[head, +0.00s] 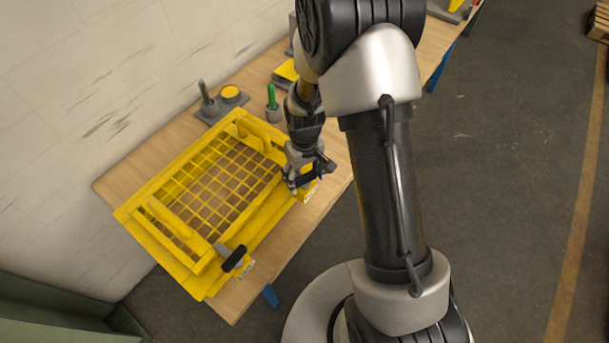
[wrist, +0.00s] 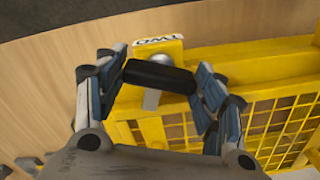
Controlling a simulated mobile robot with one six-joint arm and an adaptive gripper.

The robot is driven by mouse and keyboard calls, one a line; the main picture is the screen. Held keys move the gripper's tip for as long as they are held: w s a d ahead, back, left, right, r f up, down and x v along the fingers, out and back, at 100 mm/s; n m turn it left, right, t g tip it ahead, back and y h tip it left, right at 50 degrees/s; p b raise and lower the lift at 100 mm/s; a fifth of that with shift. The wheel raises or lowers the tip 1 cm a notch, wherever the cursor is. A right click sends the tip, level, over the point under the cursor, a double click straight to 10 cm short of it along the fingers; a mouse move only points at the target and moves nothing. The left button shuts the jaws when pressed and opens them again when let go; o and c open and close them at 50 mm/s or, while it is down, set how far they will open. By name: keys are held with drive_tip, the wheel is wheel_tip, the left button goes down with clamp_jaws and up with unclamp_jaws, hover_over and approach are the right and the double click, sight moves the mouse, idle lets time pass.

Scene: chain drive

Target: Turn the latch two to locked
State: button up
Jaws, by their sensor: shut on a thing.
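Latch two has a black handle (wrist: 160,77) on a grey lever (wrist: 152,100), and shows in the wrist view beside an upside-down "TWO" label (wrist: 158,42). My gripper (wrist: 157,74) is shut on the handle, with a finger at each end of it. In the head view my gripper (head: 298,185) is at the right corner of the yellow guard (head: 187,277), where it hides most of latch two. The lever lies across the yellow edge in the wrist view. I cannot tell from this whether the latch is locked.
Another black-handled latch (head: 235,258) sits at the guard's near corner. A green peg (head: 271,97), a grey stand with an upright pin (head: 204,93) and a yellow disc (head: 230,91) are behind the guard. A wall borders the wooden bench (head: 125,178); open floor lies right.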

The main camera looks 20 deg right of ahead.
sight(305, 176)
drive_tip(key=shift+n, duration=2.2)
drive_tip(key=o, duration=1.1)
drive_tip(key=shift+c, duration=0.2)
wheel_tip(305, 176, up, 12)
drive_tip(key=s+r+m+t+b, duration=0.2)
drive_tip(key=s+r+m+b, duration=0.1)
drive_tip(key=s+r, duration=0.6)
drive_tip(key=s+r+m+t+b, duration=0.2)
drive_tip(key=s+r+m+b, duration=0.1)
drive_tip(key=s, duration=0.9)
drive_tip(key=shift+a+m+t, duration=0.15)
drive_tip(key=shift+m+t, duration=0.15)
drive_tip(key=shift+m, duration=0.3)
